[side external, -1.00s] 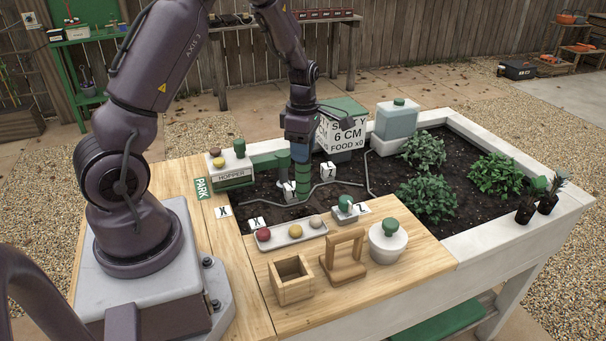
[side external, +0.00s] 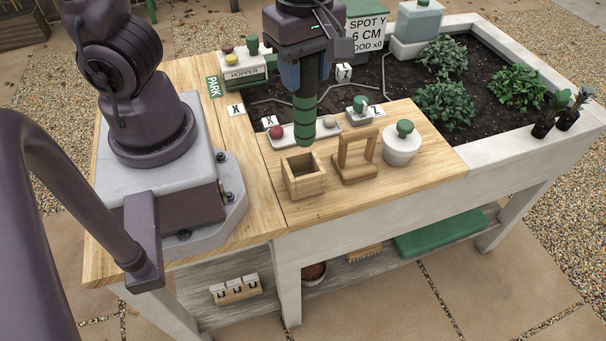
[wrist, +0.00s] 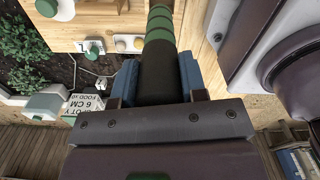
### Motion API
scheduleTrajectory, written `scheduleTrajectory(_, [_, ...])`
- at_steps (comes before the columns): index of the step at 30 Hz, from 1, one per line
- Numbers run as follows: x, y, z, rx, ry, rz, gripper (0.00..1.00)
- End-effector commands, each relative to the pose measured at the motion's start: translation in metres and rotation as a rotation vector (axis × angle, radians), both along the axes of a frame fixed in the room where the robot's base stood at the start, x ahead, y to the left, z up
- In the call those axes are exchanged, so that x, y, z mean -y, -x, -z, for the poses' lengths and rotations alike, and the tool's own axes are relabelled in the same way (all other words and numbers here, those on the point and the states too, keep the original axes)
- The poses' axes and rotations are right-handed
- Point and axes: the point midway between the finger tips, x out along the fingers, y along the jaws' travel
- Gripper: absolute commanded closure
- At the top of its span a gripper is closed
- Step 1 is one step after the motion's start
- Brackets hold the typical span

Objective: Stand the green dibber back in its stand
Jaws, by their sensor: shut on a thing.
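My gripper (side external: 307,76) is shut on the green dibber (side external: 305,108), a dark, upright rod with green bands and a rounded green lower end. In the wrist view, the dibber (wrist: 158,55) shows between the blue fingers of my gripper (wrist: 157,78). On the wooden top is a small open square wooden box (side external: 304,183), seemingly empty. The dibber's lower end appears just above its back rim in the side view; the exact gap cannot be told. A wooden arch-shaped frame (side external: 357,174) stands right of the box. Which one is the stand is not marked.
A tray (side external: 287,141) with round coloured pieces lies behind the box. A white pot with a green knob (side external: 401,151) stands right of the frame. A small grey block with a green knob (side external: 361,116) is behind it. The wooden front strip (side external: 345,202) is clear.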

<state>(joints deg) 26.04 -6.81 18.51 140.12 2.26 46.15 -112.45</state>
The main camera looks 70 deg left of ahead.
Motion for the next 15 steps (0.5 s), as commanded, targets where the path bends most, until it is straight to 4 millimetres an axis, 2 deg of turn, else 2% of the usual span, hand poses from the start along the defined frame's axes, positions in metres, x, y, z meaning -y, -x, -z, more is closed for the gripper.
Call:
scheduleTrajectory(9, [0.002,0.005,0.049,-0.007,-0.003,0.012,0.91])
scheduleTrajectory(15, [0.002,0.004,0.065,-0.004,-0.001,0.013,0.91])
